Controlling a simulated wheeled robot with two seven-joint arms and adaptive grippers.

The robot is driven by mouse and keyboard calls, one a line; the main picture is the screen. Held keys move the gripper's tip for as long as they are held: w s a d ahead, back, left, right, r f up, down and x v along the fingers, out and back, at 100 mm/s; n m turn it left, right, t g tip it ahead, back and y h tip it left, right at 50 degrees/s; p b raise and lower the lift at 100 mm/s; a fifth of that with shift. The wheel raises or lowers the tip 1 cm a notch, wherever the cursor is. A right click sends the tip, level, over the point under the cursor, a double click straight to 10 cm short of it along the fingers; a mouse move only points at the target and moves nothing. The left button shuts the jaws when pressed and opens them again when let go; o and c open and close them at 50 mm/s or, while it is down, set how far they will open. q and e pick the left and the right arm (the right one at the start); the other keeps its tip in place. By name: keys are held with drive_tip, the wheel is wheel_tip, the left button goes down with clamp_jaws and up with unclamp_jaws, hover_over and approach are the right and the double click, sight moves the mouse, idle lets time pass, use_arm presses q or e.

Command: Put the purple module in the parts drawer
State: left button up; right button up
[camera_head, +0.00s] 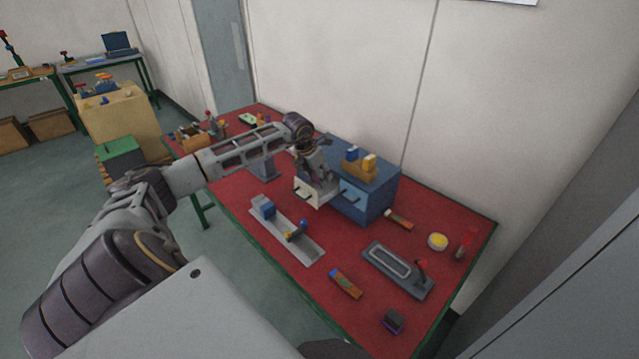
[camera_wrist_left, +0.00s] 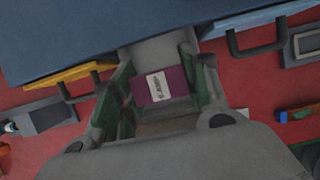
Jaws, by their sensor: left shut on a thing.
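The purple module (camera_wrist_left: 160,86), with a white label, is between the fingers of my left gripper (camera_wrist_left: 163,92) in the wrist view. The gripper is shut on it. In the head view my left gripper (camera_head: 318,182) is at the pulled-out light grey drawer (camera_head: 308,196) of the blue cabinet (camera_head: 375,202). The drawer's inside shows as grey behind the module in the wrist view (camera_wrist_left: 155,48). The module is hidden by the gripper in the head view. I cannot tell whether it touches the drawer floor. My right gripper is not in view.
A wooden tray with blue and yellow blocks (camera_head: 361,168) sits on the cabinet. On the red table are a grey channel fixture (camera_head: 300,245), a grey plate (camera_head: 398,270), a coloured block (camera_head: 346,284), a yellow disc (camera_head: 438,242) and a dark purplish block (camera_head: 392,321).

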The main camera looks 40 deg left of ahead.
sight(319, 183)
use_arm(q)
drive_tip(key=shift+f, duration=1.9)
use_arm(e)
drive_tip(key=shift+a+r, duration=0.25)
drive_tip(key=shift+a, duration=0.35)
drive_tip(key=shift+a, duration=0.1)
use_arm(q)
drive_tip(key=shift+f, duration=0.1)
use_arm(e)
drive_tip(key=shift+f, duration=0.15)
